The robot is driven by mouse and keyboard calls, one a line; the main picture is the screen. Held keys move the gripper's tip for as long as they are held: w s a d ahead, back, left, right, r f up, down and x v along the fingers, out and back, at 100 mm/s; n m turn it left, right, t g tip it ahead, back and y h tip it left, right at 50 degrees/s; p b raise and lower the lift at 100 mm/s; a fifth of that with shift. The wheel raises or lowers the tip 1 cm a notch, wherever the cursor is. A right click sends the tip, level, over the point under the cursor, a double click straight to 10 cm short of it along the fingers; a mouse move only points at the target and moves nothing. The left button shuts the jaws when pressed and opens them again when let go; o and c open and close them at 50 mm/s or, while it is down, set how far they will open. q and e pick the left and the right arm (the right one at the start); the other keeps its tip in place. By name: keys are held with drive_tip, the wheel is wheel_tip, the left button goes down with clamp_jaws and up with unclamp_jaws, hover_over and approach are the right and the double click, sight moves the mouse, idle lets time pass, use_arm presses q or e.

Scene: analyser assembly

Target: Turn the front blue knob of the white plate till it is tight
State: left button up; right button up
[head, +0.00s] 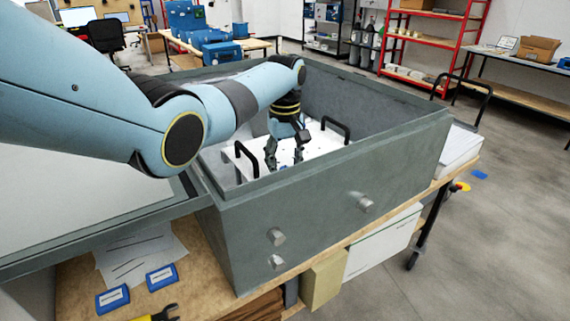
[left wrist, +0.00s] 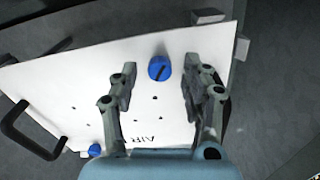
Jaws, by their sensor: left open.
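The white plate (head: 240,162) lies inside the grey box, with two black handles standing on it. In the left wrist view the plate (left wrist: 80,88) carries a blue knob (left wrist: 159,68) with a dark slot across its top. A second blue knob (left wrist: 95,150) sits near another edge of the plate. My left gripper (head: 285,150) reaches down into the box. In the left wrist view its open fingers (left wrist: 158,80) stand on either side of the first knob, with a gap to each side. I cannot tell how deep the fingertips are relative to the knob. My right gripper is not in view.
The grey box (head: 330,215) has high walls around the plate. A black handle (head: 336,128) rises from the plate beside my gripper. The open lid (head: 80,220) lies at the left. Two blue-edged cards (head: 162,277) and papers lie on the wooden bench.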

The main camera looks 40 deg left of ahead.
use_arm(q)
drive_tip(key=shift+f, duration=0.35)
drive_tip(key=c, duration=0.4)
clamp_jaws()
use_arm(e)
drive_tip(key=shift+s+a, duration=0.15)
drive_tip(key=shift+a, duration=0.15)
use_arm(q)
drive_tip(key=shift+m, duration=0.4)
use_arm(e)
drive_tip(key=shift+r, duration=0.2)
